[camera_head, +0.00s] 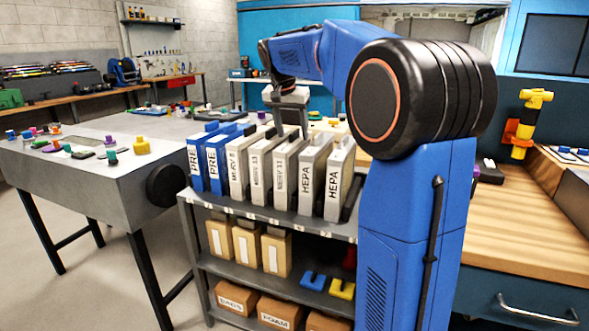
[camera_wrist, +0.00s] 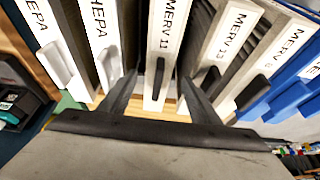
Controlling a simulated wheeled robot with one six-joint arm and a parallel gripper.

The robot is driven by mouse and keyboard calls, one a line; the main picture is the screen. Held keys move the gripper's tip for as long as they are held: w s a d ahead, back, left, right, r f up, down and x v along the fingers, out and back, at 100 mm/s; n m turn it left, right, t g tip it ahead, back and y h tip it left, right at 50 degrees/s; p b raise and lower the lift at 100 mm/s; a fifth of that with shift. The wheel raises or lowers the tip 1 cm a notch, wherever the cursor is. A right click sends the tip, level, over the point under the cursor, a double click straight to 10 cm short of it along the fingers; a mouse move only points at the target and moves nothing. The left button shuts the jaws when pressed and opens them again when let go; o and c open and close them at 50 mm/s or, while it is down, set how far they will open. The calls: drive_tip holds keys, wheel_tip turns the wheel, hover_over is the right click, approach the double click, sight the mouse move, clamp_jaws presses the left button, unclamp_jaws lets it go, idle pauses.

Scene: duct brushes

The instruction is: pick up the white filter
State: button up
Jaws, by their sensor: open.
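Several white to off-white filters stand upright in a row. In the head view they are MERV 8 (camera_head: 237,170), MERV 13 (camera_head: 259,172), MERV 11 (camera_head: 281,174) and two HEPA filters (camera_head: 307,182) (camera_head: 334,186). More than one fits "white filter". My gripper (camera_head: 290,127) is over the middle of the row. In the wrist view my open gripper (camera_wrist: 157,98) has one finger on each side of the MERV 11 filter (camera_wrist: 161,35) and its dark handle (camera_wrist: 158,76). Contact cannot be told.
Two blue PRE filters (camera_head: 205,158) stand at the row's left end. The filters stand close together on a grey rack (camera_head: 270,216); lower shelves hold cardboard boxes (camera_head: 276,254). A grey table (camera_head: 70,160) with small coloured parts is at left, a wooden bench (camera_head: 520,215) at right.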

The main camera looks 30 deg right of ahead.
sight(296, 139)
drive_tip(key=shift+d+x, duration=0.15)
drive_tip(key=shift+x, duration=1.25)
drive_tip(key=shift+d+x, duration=0.15)
drive_tip(key=shift+x, duration=1.25)
drive_tip(key=shift+r, duration=0.15)
drive_tip(key=shift+c, duration=0.3)
clamp_jaws()
